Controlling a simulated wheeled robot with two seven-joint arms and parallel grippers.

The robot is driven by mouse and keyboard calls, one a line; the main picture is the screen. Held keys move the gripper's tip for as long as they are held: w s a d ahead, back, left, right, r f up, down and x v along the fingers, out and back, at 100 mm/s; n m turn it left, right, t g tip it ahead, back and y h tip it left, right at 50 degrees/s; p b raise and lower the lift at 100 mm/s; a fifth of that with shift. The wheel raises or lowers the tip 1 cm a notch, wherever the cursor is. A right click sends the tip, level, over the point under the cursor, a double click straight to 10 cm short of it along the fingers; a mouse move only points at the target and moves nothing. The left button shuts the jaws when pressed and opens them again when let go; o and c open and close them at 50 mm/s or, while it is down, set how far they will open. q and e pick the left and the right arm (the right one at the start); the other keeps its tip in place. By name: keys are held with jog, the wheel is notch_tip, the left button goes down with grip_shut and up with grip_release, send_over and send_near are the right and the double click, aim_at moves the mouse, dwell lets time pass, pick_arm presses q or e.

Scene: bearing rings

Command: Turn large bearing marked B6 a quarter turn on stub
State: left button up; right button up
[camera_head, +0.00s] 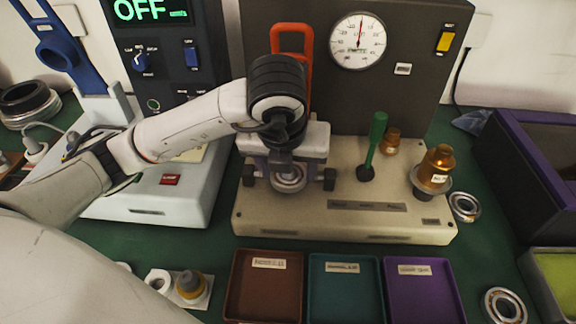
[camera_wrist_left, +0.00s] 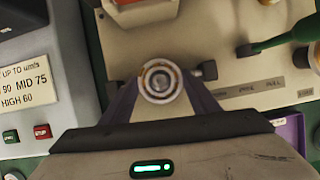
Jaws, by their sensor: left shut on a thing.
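A large steel bearing ring (camera_head: 289,184) sits low on the front of the beige test stand, under my left gripper (camera_head: 288,172). In the left wrist view the bearing (camera_wrist_left: 160,94) shows face-on, with a small bright centre inside its bore. The purple-grey fingers of my left gripper (camera_wrist_left: 160,84) lie on both sides of the ring and are shut on it. No B6 mark can be read on it. The stub under it is mostly hidden by the ring and gripper. My right gripper is not in view.
The stand (camera_head: 335,222) carries a green-handled lever (camera_head: 376,145) and a brass piece (camera_head: 437,165) on a post. A dial gauge (camera_head: 358,41) is behind. Brown (camera_head: 233,290), teal (camera_head: 317,290) and purple (camera_head: 393,290) trays lie in front. A loose bearing (camera_head: 503,306) lies right.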

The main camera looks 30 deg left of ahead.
pick_arm(q)
jog(key=shift+f, duration=0.1)
jog(key=shift+n+y+p, duration=0.4)
jog(key=shift+n+p, duration=0.6)
jog(key=shift+p, duration=0.4)
jog(key=shift+g, duration=0.3)
jog(key=shift+d+n+p, duration=0.1)
jog(key=shift+n+p, duration=0.2)
jog(key=shift+p, duration=0.05)
